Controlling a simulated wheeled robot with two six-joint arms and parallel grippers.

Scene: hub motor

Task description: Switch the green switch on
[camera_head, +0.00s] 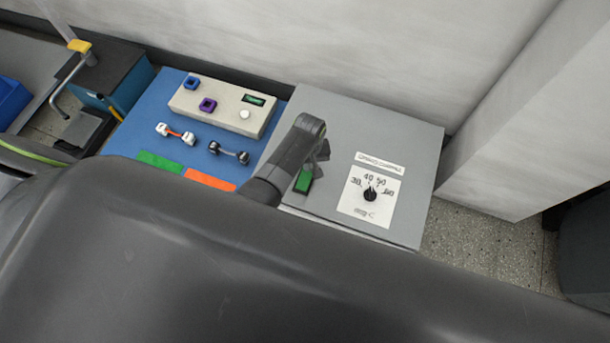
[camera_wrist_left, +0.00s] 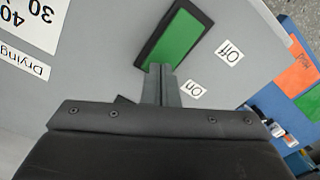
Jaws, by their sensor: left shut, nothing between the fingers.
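The green switch (camera_head: 303,182) is a green rocker in a dark frame on top of the grey box (camera_head: 345,120). In the left wrist view the switch (camera_wrist_left: 183,38) fills the upper middle, with an "Off" label (camera_wrist_left: 230,51) and an "On" label (camera_wrist_left: 191,89) beside it. My left gripper (camera_head: 320,150) is shut and empty, at the switch in the head view. In the left wrist view its fingertips (camera_wrist_left: 161,70) overlap the switch's lower end, on the "On" label's side. I cannot tell whether they touch it or which way the rocker is tilted. My right gripper is not in view.
A black dial (camera_head: 370,194) on a white scale sits right of the switch. On the left, a blue board (camera_head: 140,128) carries a beige block (camera_head: 222,106), connectors and green and orange patches. A pale wall stands behind.

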